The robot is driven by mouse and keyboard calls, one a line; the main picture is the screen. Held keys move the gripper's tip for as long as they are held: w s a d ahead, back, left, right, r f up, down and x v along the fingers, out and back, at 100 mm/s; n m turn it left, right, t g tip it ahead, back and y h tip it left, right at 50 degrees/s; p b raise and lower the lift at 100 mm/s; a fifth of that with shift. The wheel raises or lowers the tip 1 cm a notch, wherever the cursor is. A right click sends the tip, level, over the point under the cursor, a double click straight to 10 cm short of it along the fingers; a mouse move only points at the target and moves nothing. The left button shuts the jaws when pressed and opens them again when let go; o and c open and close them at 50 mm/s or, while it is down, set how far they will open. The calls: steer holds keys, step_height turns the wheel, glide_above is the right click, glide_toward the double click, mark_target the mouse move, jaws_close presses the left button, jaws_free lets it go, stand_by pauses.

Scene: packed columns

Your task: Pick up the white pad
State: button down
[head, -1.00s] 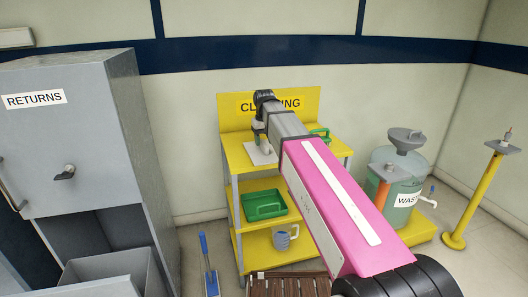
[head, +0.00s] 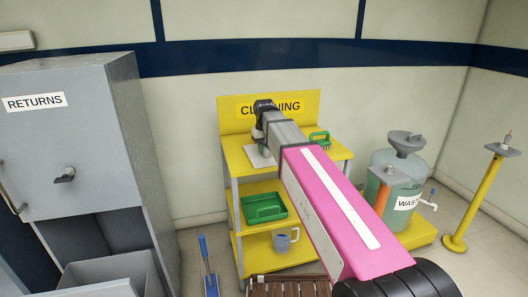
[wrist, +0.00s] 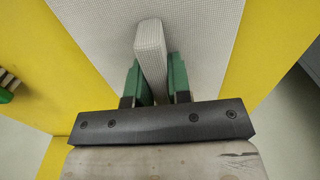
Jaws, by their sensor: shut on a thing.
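The white pad (head: 254,160) lies flat on the yellow top shelf of the cleaning stand (head: 232,192). In the wrist view the pad (wrist: 100,30) has a fine grid texture and a raised white grip (wrist: 150,40) standing up from its middle. My gripper (wrist: 152,80) has green fingers on both sides of this grip and is shut on it. In the head view my gripper (head: 263,148) points down onto the pad, and my arm hides part of the stand behind it.
A green brush (head: 320,137) sits on the same shelf, right of my arm. A green tray (head: 265,208) and a grey-blue jug (head: 284,240) are on lower shelves. A waste drum (head: 390,170) stands right; a grey returns cabinet (head: 70,140) stands left.

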steer(key=shift+r, duration=0.5)
steer(key=r, duration=0.3)
steer(key=shift+s+a+r, duration=0.15)
steer(key=shift+s+r, duration=0.1)
steer(key=shift+s, duration=0.1)
steer(key=s+a+r, duration=0.5)
steer(key=s+r, duration=0.1)
steer(key=s, duration=0.3)
steer(key=shift+s+a+r, duration=0.2)
steer(key=shift+s, duration=0.05)
